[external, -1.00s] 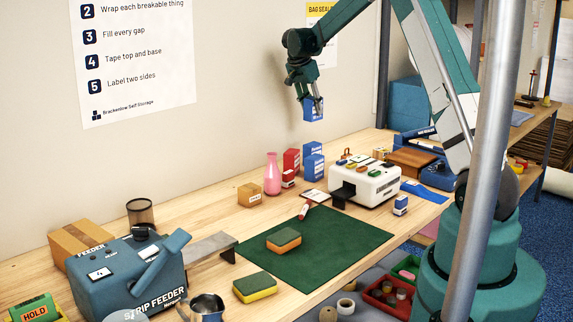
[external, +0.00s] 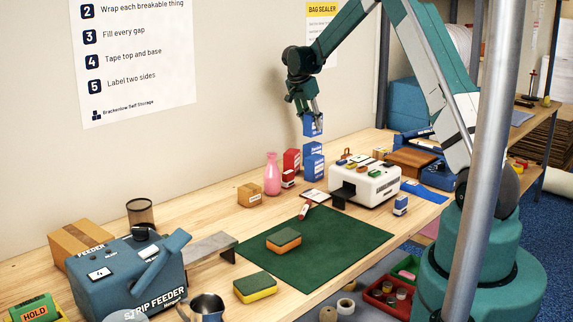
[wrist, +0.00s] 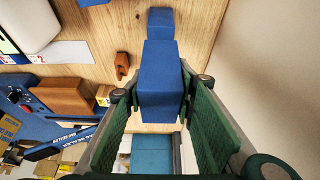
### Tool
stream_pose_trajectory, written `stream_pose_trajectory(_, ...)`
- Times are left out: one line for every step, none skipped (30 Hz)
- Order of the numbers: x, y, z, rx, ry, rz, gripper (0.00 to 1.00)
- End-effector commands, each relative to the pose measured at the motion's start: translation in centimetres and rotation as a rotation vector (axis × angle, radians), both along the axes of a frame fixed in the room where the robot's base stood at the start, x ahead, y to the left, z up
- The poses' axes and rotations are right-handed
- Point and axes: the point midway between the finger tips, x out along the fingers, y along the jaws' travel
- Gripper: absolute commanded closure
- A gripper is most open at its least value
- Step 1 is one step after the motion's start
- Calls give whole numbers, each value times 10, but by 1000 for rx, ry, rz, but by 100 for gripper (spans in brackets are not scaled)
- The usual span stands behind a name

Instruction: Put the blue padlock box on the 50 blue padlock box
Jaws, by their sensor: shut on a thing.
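My gripper (external: 314,121) is shut on a blue padlock box (external: 313,126), held upright in the air. Two more blue boxes show below it, an upper one (external: 314,148) and a lower one (external: 313,166); I cannot tell whether they are stacked or one stands in front. The held box is a little above the upper one, with a small gap. In the wrist view the held box (wrist: 160,82) is between my gripper's fingers (wrist: 160,100), and another blue box (wrist: 160,23) shows beyond it. Small print is unreadable.
A red box (external: 291,160) and a pink bottle (external: 272,174) stand just left of the blue boxes. A white machine (external: 371,184) is to the right. The wall is close behind. A green mat (external: 330,250) with a sponge (external: 284,239) lies in front.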

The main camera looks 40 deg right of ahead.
Motion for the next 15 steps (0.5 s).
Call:
stream_pose_trajectory(0,0,-3,0,0,0,92)
stream_pose_trajectory(0,0,-5,0,0,0,92)
stream_pose_trajectory(0,0,-9,0,0,0,92)
stream_pose_trajectory(0,0,-11,0,0,0,92)
stream_pose_trajectory(0,0,-15,0,0,0,92)
stream_pose_trajectory(0,0,-19,0,0,0,92)
stream_pose_trajectory(0,0,-22,0,0,0,92)
stream_pose_trajectory(0,0,-26,0,0,0,92)
stream_pose_trajectory(0,0,-29,0,0,0,92)
stream_pose_trajectory(0,0,-32,0,0,0,92)
stream_pose_trajectory(0,0,-33,0,0,0,92)
stream_pose_trajectory(0,0,-35,0,0,0,92)
stream_pose_trajectory(0,0,-35,0,0,0,92)
stream_pose_trajectory(0,0,-36,0,0,0,92)
stream_pose_trajectory(0,0,-36,0,0,0,92)
